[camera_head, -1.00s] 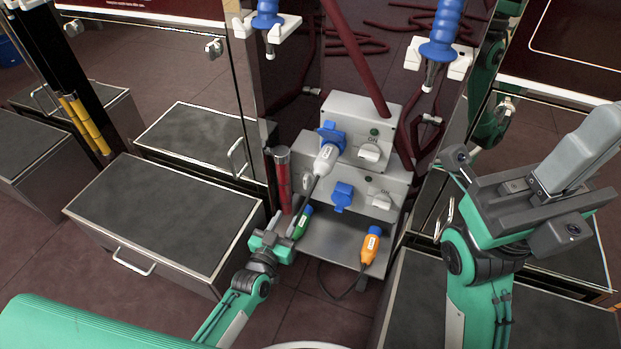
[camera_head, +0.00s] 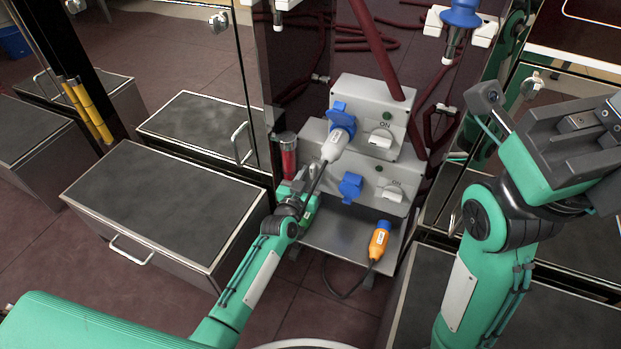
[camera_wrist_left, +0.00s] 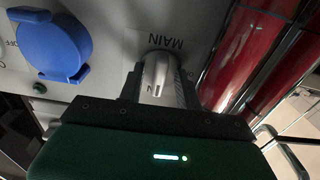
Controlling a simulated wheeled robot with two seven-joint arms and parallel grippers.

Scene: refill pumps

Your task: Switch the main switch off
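In the left wrist view the main switch (camera_wrist_left: 158,74) is a pale grey knob under the printed word MAIN on a grey panel. My left gripper (camera_wrist_left: 160,92) has one dark finger on each side of the knob, with narrow gaps beside it; the knob's lower end is hidden. In the head view my left gripper (camera_head: 312,186) is at the left side of the grey pump box (camera_head: 318,130), and the switch is hidden there. My right gripper (camera_head: 590,135) is at the right edge, partly cut off, away from the box.
A white-and-blue plug (camera_head: 335,145) sits in the upper socket, close to my left gripper. A blue socket cover (camera_head: 350,187) is below it. A red cylinder (camera_head: 288,158) is left of the box.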

